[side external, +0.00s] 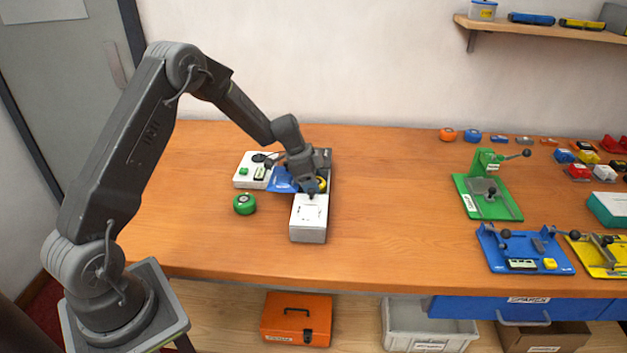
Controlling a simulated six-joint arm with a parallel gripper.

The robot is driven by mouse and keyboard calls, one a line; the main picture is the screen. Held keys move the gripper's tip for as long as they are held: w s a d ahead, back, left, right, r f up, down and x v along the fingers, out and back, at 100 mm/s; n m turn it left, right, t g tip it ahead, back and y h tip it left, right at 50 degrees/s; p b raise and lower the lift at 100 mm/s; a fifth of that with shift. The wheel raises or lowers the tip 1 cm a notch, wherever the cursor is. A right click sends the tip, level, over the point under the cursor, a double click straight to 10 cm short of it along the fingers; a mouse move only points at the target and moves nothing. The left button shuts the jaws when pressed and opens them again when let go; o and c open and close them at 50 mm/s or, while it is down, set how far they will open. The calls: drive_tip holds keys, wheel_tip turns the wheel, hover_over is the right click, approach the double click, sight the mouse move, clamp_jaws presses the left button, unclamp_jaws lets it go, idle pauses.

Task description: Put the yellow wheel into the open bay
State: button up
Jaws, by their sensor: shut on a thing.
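My gripper (312,193) points down over the bench, at the back edge of a white box (309,222). It is shut on the yellow wheel (322,184), of which only a small yellow part shows beside the fingers. Behind and left of it is a machine with a white base (250,170), a blue plate (281,181) and a dark grey part (323,158). My wrist hides much of this machine. I cannot make out the open bay, nor whether the wheel touches anything below.
A green round wheel (245,204) lies on the bench left of the white box. The bench (400,215) is clear to the right until the green press (487,190) and blue fixture (525,250). More small coloured parts lie at the far right.

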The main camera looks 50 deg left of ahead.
idle(0.3)
drive_tip(key=o, duration=1.1)
drive_tip(key=shift+r, duration=5.7)
